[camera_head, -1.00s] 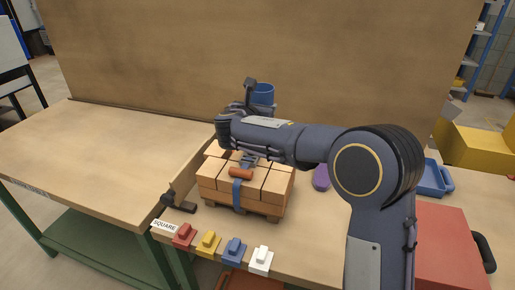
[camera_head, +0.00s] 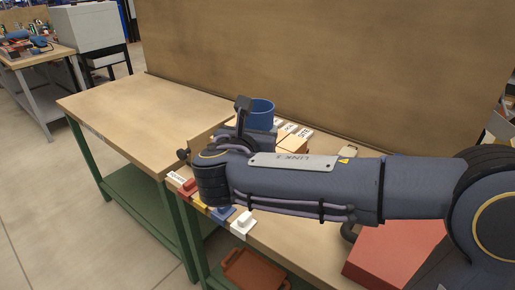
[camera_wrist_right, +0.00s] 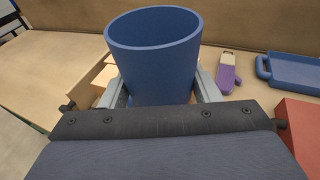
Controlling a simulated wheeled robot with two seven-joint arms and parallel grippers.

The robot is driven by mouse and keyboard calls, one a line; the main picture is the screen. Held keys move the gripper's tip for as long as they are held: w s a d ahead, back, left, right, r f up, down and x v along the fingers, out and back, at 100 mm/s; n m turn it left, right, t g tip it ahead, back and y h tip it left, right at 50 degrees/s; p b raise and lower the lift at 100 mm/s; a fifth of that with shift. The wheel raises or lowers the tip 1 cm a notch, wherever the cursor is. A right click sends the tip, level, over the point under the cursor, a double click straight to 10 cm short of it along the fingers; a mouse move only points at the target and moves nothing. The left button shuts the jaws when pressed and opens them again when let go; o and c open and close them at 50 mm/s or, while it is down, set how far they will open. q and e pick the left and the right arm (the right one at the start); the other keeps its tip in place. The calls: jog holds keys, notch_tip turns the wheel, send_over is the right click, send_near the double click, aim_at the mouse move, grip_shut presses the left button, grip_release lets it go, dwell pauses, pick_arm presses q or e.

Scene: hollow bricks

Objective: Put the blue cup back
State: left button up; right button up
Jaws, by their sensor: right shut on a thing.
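The blue cup (camera_head: 262,112) shows above my right forearm in the head view. In the right wrist view the cup (camera_wrist_right: 153,62) is upright with its open rim up, and looks empty as far as I see inside. My right gripper (camera_wrist_right: 161,88) is shut on the cup, one grey finger on each side. Its fingertips are hidden in the head view behind the wrist. The cup is held above the workbench; its base is hidden. My left gripper is in no view.
Tan bricks with white labels (camera_head: 297,133) lie behind my forearm, mostly covered. A red box (camera_head: 392,252) is at the right, with a blue tray (camera_wrist_right: 292,70) and a purple-and-white item (camera_wrist_right: 228,72) nearby. Coloured blocks line the front edge. The left tabletop (camera_head: 150,110) is clear.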

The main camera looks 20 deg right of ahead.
jog(key=shift+w+d+f, duration=0.1)
jog(key=shift+d+f, duration=0.15)
jog(key=shift+d, duration=0.05)
jog(key=w+d+f, duration=0.2)
jog(key=w, duration=0.1)
jog(key=w+d+f, duration=0.5)
jog(key=w+f, duration=0.1)
jog(key=shift+w+d+f+b, duration=0.2)
jog(key=shift+d+b, duration=0.05)
jog(key=shift+b, duration=0.1)
jog(key=f, duration=0.2)
jog(key=w+f, duration=0.1)
jog(key=shift+d+f+b, duration=0.3)
jog(key=shift+f, duration=0.05)
jog(key=shift+s+f, duration=0.1)
jog(key=shift+f, duration=0.1)
jog(key=shift+f, duration=0.15)
jog(key=o, duration=1.7)
